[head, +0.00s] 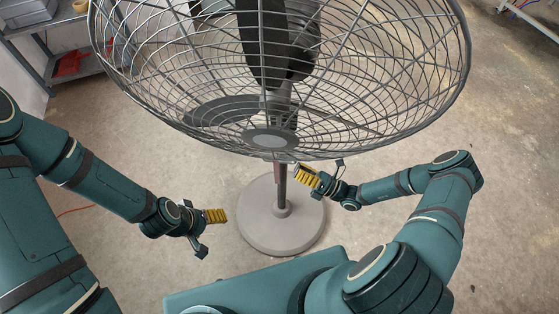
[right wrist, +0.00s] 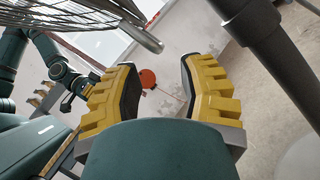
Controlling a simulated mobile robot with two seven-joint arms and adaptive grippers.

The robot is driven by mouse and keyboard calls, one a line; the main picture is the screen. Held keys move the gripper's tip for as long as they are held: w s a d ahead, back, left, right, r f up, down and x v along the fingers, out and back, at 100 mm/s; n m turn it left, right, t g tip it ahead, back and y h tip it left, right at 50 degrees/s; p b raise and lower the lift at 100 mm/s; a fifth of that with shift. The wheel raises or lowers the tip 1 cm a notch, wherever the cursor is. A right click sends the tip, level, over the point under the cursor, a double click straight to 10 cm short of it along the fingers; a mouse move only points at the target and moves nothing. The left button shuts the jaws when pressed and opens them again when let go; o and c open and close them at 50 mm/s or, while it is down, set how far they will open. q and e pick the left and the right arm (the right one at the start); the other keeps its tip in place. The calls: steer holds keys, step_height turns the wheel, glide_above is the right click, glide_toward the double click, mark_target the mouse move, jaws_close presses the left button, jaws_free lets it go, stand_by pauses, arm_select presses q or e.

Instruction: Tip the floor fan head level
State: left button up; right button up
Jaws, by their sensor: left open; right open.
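The floor fan's head, a large dark wire cage (head: 400,95) with a grey hub disc (head: 270,138), fills the upper middle of the head view. It looks tilted, but I cannot tell the exact angle. Its pole (head: 282,190) rises from a round grey base (head: 262,235). My left gripper (head: 209,233) is open and empty, left of the base and below the cage. My right gripper (head: 322,168) is open, just below the cage's lower edge and right of the pole. In the right wrist view, nothing is between its fingers (right wrist: 160,88); the cage (right wrist: 85,22) shows at upper left and the dark pole (right wrist: 262,35) at upper right.
A grey shelf (head: 95,66) with a red item (head: 70,63) stands at the upper left. A thin orange cable (head: 75,210) lies on the floor at left. The concrete floor around the fan base is otherwise clear.

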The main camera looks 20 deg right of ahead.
mark_target(280, 162)
steer(key=x, duration=0.7)
steer(key=shift+w+a, duration=0.1)
steer(key=shift+o, duration=0.2)
jaws_close()
